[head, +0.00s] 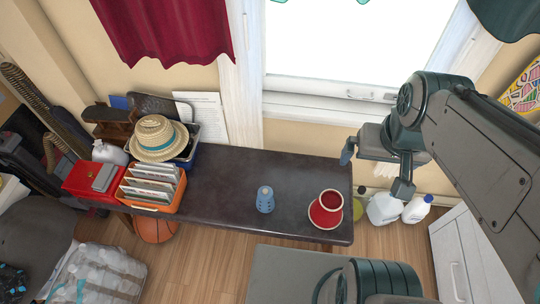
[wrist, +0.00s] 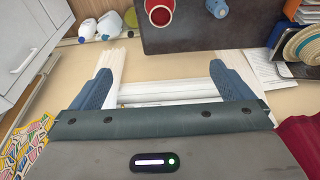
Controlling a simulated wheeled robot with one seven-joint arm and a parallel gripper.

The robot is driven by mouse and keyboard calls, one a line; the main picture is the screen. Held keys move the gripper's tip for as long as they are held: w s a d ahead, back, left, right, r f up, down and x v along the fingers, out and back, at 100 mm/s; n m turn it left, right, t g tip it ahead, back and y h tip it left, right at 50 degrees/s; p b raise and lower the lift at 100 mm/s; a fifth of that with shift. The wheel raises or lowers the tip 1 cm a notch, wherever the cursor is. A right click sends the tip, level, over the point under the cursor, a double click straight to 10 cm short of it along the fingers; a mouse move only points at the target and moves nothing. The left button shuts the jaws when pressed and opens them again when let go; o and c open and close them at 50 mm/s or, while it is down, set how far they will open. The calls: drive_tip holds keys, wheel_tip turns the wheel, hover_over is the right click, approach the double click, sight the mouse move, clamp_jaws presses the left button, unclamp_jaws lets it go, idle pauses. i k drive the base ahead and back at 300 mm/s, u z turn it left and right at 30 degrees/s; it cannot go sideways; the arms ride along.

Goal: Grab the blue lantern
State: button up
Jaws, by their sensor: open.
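The blue lantern (head: 265,200) stands upright on the dark table (head: 228,183), near its front edge and left of a red pot. In the wrist view the lantern (wrist: 217,8) is at the top edge, partly cut off. My gripper (head: 375,170) is to the right of the table's right end, well apart from the lantern. In the wrist view its two blue fingers (wrist: 160,70) are spread wide, with nothing held between them.
The red pot (head: 327,209) on its saucer stands between the lantern and my gripper's side. An orange file box (head: 148,205), a red box (head: 88,183) and a straw hat (head: 158,138) crowd the table's left. Bottles (head: 384,208) stand on the floor at right.

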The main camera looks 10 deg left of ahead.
sight(264, 204)
drive_tip(key=u, duration=0.05)
drive_tip(key=k, duration=0.5)
drive_tip(key=u, duration=1.05)
drive_tip(key=i, duration=0.7)
drive_tip(key=u, duration=0.05)
